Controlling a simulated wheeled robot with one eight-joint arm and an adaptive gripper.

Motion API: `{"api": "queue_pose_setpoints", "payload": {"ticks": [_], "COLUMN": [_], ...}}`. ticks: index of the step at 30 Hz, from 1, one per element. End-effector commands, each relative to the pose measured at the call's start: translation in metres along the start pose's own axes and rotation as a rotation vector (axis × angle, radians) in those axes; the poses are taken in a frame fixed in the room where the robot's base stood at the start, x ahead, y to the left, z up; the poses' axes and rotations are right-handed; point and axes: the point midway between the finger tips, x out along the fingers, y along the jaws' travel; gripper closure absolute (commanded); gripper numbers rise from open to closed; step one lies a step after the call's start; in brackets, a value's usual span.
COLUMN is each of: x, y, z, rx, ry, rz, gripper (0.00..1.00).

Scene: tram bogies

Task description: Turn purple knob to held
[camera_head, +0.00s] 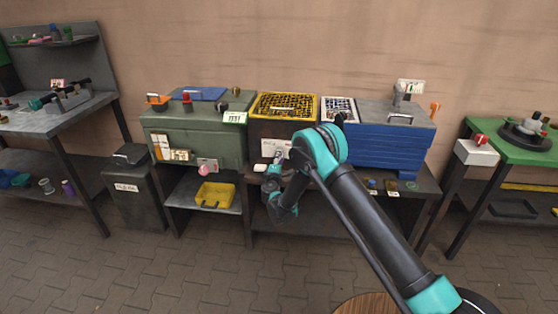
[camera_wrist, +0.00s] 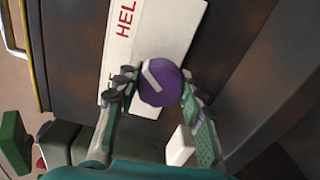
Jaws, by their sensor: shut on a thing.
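The purple knob (camera_wrist: 158,84) is on a white plate (camera_wrist: 160,30) on a dark front in the wrist view. A white line on the knob runs from its middle to its upper-left edge. Red letters "HEL" show on the plate up and left of the knob; a second, dark label beside the left finger is mostly hidden. My gripper (camera_wrist: 163,92) has one finger on each side of the knob and is shut on it. In the head view the white plate (camera_head: 268,148) is under the yellow-edged box, with my gripper (camera_head: 275,166) in front.
A yellow-edged box (camera_head: 284,106) stands above the plate. A green cabinet (camera_head: 195,135) is to the left and a blue chest (camera_head: 388,148) to the right. A yellow tray (camera_head: 215,195) lies on the shelf below. A small white block (camera_wrist: 180,146) shows near the right finger.

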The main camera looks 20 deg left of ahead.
Motion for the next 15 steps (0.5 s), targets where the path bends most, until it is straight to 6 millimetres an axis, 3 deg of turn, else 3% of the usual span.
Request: {"api": "queue_pose_setpoints", "payload": {"ticks": [15], "x": [-0.0012], "y": [-0.0013], "z": [0.0005], "rx": [0.042], "ry": [-0.001], "rz": [-0.002], "gripper": [0.9]}}
